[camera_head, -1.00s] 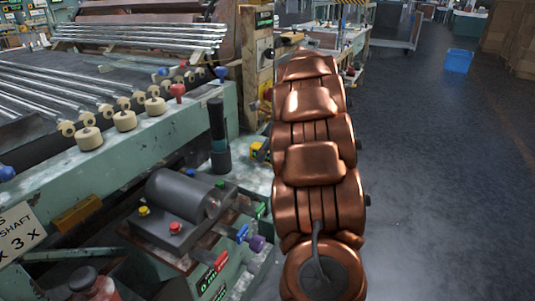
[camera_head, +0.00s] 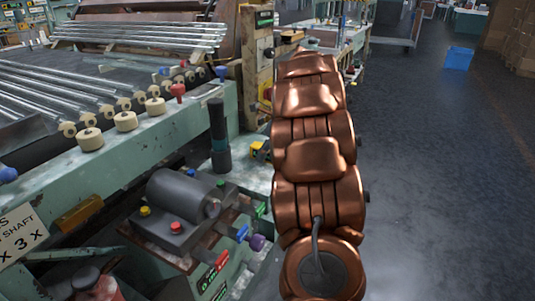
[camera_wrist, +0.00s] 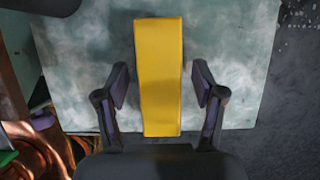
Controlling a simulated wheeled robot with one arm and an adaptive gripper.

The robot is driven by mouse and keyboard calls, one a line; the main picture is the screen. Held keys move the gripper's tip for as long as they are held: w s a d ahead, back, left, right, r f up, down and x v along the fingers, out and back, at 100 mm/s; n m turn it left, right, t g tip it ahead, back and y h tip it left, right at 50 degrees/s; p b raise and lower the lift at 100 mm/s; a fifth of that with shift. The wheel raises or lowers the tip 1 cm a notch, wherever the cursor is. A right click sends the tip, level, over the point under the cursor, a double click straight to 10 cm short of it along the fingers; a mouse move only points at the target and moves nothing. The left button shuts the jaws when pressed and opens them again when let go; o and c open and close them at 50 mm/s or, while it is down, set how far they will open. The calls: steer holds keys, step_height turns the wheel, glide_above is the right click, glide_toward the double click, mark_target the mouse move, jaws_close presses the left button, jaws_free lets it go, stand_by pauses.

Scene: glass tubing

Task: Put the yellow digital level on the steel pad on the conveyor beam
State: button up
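The yellow digital level (camera_wrist: 160,90) shows in the wrist view as a long upright yellow bar in the picture. It lies between the two fingers of my gripper (camera_wrist: 161,84), with a visible gap on each side. The fingers are open and do not appear to touch it. Behind it is a worn pale green-grey surface (camera_wrist: 85,60); I cannot tell whether this is the steel pad or the beam. In the head view my arm hides my gripper. A small yellow and black thing (camera_head: 260,150) shows just left of my arm; I cannot tell whether it is the level.
A green machine beam (camera_head: 120,165) carries cream rollers (camera_head: 125,121) and glass tubes (camera_head: 60,85) at left. A dark cylinder (camera_head: 183,194) and a black upright post (camera_head: 218,130) stand near my arm. Open floor (camera_head: 430,190) lies at right, with a blue bin (camera_head: 458,58) farther back.

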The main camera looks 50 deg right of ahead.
jaws_close()
stand_by(0.4)
steer(key=shift+d+r+b, duration=0.1)
steer(key=shift+r+b, duration=0.05)
steer(key=shift+b, duration=0.95)
